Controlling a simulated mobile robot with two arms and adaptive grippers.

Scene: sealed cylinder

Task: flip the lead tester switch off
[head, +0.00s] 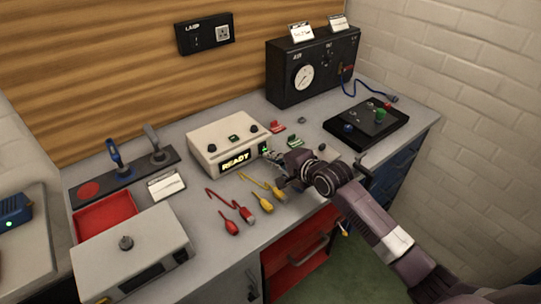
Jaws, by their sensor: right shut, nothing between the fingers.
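The lead tester (229,132) looks to be the beige box in the middle of the bench. Its front display (236,160) glows with the word READY. A small green-lit part (265,149), which may be the switch, is at the right end of its front face. My right gripper (271,166) is shut and empty, close to that right front corner. I cannot tell whether its fingertips touch the tester. The switch's position is too small to read. My left gripper is out of view.
Red leads (232,228) and yellow leads (265,202) lie in front of the tester. Red and green clips lie to its right. A black gauge box (305,72) and a black panel with knobs (366,124) stand further right. A grey box (133,250) stands at the front left.

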